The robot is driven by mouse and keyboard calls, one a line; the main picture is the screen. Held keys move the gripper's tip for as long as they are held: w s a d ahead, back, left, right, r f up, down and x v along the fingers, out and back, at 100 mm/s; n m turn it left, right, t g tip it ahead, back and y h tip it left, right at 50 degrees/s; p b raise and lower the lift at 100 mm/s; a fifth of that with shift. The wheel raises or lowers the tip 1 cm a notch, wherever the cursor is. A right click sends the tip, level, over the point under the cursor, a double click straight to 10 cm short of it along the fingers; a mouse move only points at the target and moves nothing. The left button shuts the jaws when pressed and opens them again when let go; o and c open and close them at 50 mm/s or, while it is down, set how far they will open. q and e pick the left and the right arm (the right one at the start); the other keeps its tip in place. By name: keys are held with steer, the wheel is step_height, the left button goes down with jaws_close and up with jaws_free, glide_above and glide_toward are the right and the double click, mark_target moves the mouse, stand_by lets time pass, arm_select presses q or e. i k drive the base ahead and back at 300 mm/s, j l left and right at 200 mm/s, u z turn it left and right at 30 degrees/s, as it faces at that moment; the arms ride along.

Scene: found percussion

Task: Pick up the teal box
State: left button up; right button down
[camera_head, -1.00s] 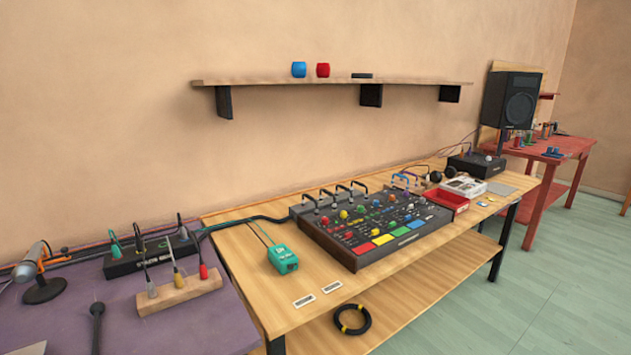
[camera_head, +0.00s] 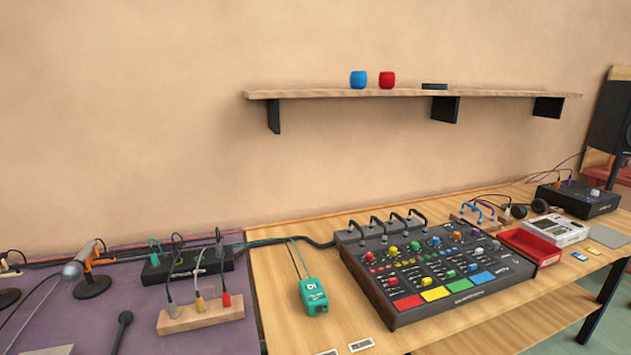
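The teal box (camera_head: 313,296) is small and lies on the wooden table (camera_head: 284,330), left of the black mixer with coloured knobs and pads. Neither of my grippers shows in the head view.
The black mixer (camera_head: 432,268) stands close to the right of the box. To the left, a purple table (camera_head: 75,320) bears a wooden block (camera_head: 200,315) with plugs and a microphone (camera_head: 90,275). A wall shelf (camera_head: 330,93) hangs above.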

mark_target(313, 294)
steer(key=i+l+u, duration=0.2)
steer(key=l+u, duration=0.2)
steer(key=i+l+u, duration=0.2)
steer(key=l, duration=0.2)
steer(key=u, duration=0.35)
steer(key=k+l+u, duration=0.1)
steer(key=u, duration=0.25)
steer(key=k+u, duration=0.1)
steer(key=u, duration=0.25)
